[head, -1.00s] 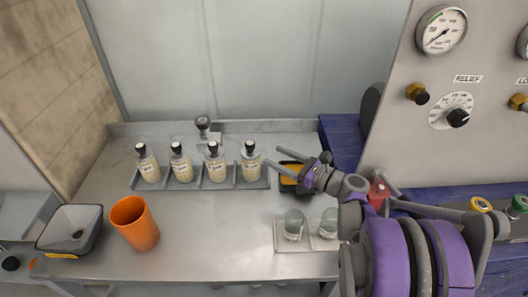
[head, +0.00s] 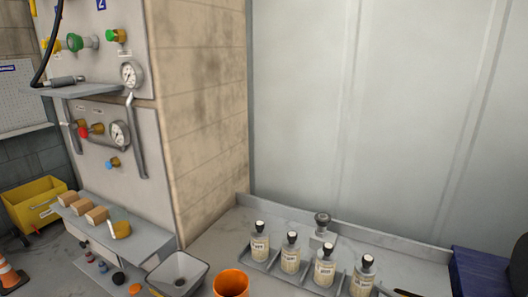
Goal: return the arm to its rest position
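Neither arm shows clearly in the head view. A small grey tip (head: 384,290) at the bottom edge, just right of the rightmost bottle (head: 362,278), may be a fingertip of my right gripper. The rest of that gripper and its arm are out of the picture, so its opening does not show. My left gripper is not in view.
Several labelled bottles with black caps stand in a grey rack (head: 262,264) on the metal table (head: 215,238). An orange cup (head: 231,283) and a square basin (head: 178,275) are left of them. A gauge panel (head: 100,150) and yellow bin (head: 38,203) stand further left.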

